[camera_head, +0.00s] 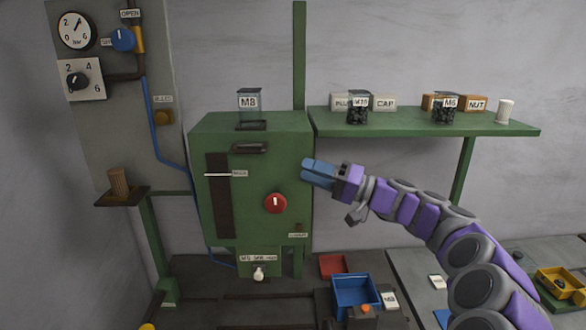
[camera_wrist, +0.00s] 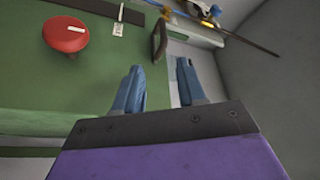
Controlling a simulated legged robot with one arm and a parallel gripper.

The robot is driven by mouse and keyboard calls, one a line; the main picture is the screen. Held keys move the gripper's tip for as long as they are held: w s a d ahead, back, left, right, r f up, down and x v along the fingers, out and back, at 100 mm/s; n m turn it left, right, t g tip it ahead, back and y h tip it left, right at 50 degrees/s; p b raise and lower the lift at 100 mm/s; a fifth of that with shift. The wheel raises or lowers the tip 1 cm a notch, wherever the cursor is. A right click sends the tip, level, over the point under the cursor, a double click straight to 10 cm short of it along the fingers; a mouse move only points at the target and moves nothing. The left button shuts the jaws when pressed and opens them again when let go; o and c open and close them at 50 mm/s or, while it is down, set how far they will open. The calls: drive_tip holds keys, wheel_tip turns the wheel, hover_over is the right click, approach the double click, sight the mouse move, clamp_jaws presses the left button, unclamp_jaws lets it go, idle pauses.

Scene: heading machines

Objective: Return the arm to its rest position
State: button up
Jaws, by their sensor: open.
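My arm (camera_head: 440,225) is purple and grey and reaches in from the lower right in the head view. My gripper (camera_head: 306,171) has blue fingers and is extended in front of the right side of the green M8 machine (camera_head: 215,140), above and right of its red knob (camera_head: 275,203). In the wrist view my gripper (camera_wrist: 157,85) shows two blue fingers spread apart with nothing between them. The red knob also shows in the wrist view (camera_wrist: 65,33), beside the fingers and apart from them.
A green shelf (camera_head: 400,124) with labelled boxes and jars is on the wall to the right. A gauge panel (camera_head: 115,120) stands at left. On the bench below are a blue bin (camera_head: 355,296), a red tray (camera_head: 333,265) and a yellow bin (camera_head: 560,285).

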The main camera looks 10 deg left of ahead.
drive_tip(key=shift+s+d+f, duration=0.1)
drive_tip(key=shift+d+f, duration=0.1)
drive_tip(key=shift+d, duration=0.4)
drive_tip(key=s+a+f+n+g+h+b, duration=0.1)
drive_tip(key=s+a+f+g+h+b, duration=0.15)
drive_tip(key=s, duration=0.55)
drive_tip(key=s+a+f+g+h+b, duration=0.2)
drive_tip(key=s+a+f, duration=0.1)
drive_tip(key=s, duration=0.6)
drive_tip(key=s+d+f+h+b, duration=0.25)
drive_tip(key=s+f+h, duration=0.25)
drive_tip(key=s+f, duration=0.5)
drive_tip(key=s+d+f+m+h+b, duration=0.5)
drive_tip(key=s+d+f+h, duration=0.5)
drive_tip(key=s+d+f, duration=0.9)
drive_tip(key=d+f, duration=0.1)
drive_tip(key=d, duration=0.3)
drive_tip(key=shift+s+d+f+m+h, duration=0.3)
drive_tip(key=shift+s+d+f+h, duration=0.05)
drive_tip(key=shift+s+f, duration=0.05)
